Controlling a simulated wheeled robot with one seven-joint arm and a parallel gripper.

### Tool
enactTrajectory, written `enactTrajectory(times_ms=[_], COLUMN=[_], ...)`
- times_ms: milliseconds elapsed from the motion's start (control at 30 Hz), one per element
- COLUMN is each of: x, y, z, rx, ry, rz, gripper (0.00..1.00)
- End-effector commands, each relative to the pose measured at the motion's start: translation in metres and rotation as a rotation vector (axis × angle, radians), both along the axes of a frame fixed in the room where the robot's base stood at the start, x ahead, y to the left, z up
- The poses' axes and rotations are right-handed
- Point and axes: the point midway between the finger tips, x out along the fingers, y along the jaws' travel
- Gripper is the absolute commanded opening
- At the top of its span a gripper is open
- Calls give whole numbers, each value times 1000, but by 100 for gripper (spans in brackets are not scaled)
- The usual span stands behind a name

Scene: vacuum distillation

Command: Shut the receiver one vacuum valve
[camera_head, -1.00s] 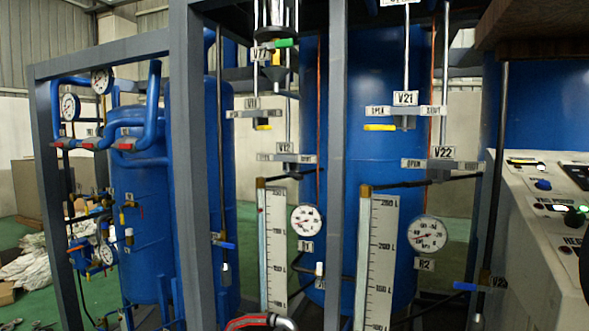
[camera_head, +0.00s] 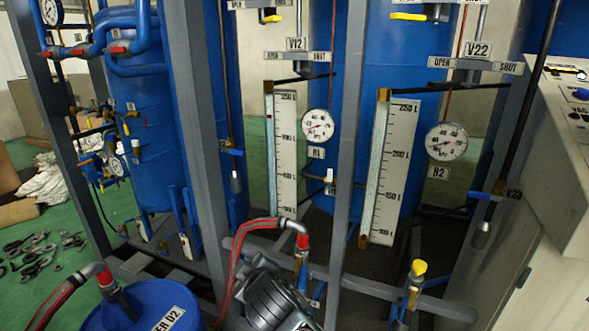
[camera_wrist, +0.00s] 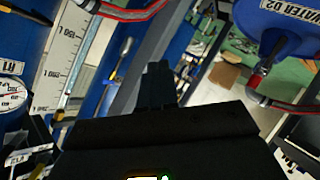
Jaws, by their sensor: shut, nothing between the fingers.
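In the head view, receiver one's blue tank (camera_head: 333,70) stands in the middle behind a round gauge (camera_head: 318,125) labelled R1 and a level scale (camera_head: 285,150). Above the gauge is the V12 plate (camera_head: 297,56), marked OPEN and SHUT, with a dark lever (camera_head: 298,79) below it. Higher up, a yellow valve handle (camera_head: 271,18) shows at the top edge, its label out of view. I cannot tell which of these is the vacuum valve. My gripper (camera_wrist: 157,72) shows only in the wrist view, shut and empty, with the R1 gauge (camera_wrist: 11,92) to its left.
The V22 plate (camera_head: 475,64) and R2 gauge (camera_head: 446,141) stand right. Grey frame posts (camera_head: 349,130) cross in front of the tanks. A pump (camera_head: 272,298), red hose (camera_head: 240,255) and blue water vessel (camera_head: 145,305) fill the foreground. A control console (camera_head: 560,150) is at right.

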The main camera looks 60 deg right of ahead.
Motion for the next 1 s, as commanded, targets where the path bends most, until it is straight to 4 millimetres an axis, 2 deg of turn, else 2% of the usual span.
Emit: enactTrajectory(times_ms=[33,200,367,500,767,1000], x=[17,57,85,103,117,110], y=[-15,-59,-97,-126,-166,-186], z=[11,48,93,138,233,332], rx=[-10,-29,-23,1,87,211], ry=[3,43,74,100,141,170], rz=[-39,-177,-307,-422,-621,-781], gripper=[0,0,0,0,0,0])
